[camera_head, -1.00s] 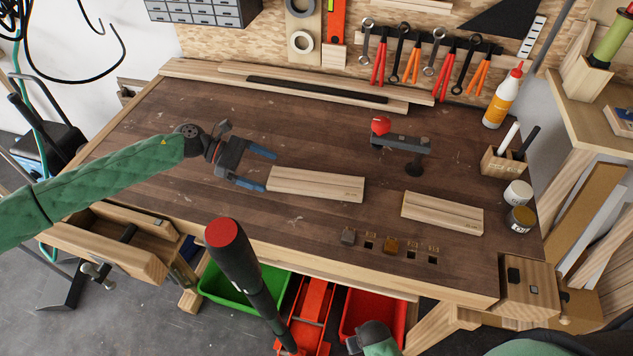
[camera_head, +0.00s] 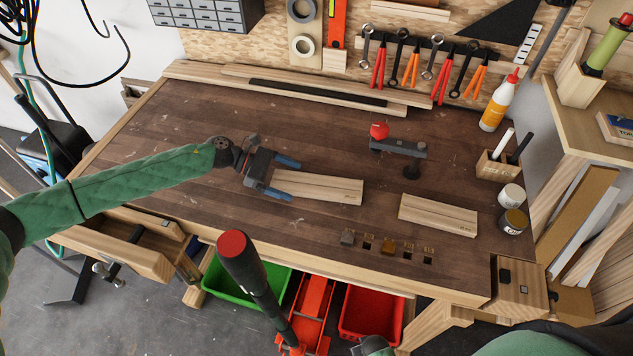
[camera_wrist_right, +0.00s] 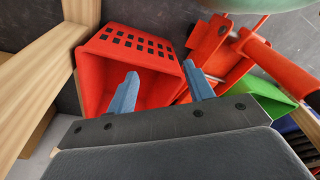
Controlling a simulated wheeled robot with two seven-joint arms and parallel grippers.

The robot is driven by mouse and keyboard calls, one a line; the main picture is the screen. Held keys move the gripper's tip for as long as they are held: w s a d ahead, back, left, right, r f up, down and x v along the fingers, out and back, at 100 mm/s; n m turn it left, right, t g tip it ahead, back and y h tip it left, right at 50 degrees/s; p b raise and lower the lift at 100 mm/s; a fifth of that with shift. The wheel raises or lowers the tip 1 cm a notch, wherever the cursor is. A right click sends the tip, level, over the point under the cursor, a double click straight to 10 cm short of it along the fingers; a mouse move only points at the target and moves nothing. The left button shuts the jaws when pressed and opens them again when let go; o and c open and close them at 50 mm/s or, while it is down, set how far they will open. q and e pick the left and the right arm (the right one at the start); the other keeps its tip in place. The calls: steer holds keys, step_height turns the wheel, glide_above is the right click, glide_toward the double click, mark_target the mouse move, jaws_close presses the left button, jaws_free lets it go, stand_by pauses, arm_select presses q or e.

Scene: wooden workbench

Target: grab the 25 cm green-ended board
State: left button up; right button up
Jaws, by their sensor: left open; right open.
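Two pale wooden boards lie flat on the workbench: a left board (camera_head: 320,188) near the middle and a right board (camera_head: 438,214) nearer the front right. Each has a small mark at its right end, too small to read. I see no green end on either, so I cannot tell which is the 25 cm one. My left gripper (camera_head: 284,178) is open at the left board's left end, its blue fingers either side of that end in the picture. Contact and height are unclear. My right gripper (camera_wrist_right: 165,73) is open and empty, low by a red bin.
A red-knobbed clamp-like tool (camera_head: 402,146) stands behind the boards. Long strips (camera_head: 300,88) lie along the back edge. A glue bottle (camera_head: 497,106), pen holder (camera_head: 497,165) and jars stand at right. A red bin (camera_wrist_right: 95,75) is below the bench.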

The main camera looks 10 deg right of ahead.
arm_select(q)
steer(key=shift+s+d+f, duration=0.1)
steer(key=shift+d+f, duration=0.15)
steer(key=shift+d, duration=0.2)
arm_select(e)
steer(key=shift+s+d+f, duration=0.25)
steer(key=shift+f, duration=0.4)
arm_select(q)
steer(key=c, duration=1.2)
steer(key=shift+o, duration=0.2)
steer(key=shift+r, duration=0.15)
arm_select(e)
steer(key=shift+s+f, duration=0.1)
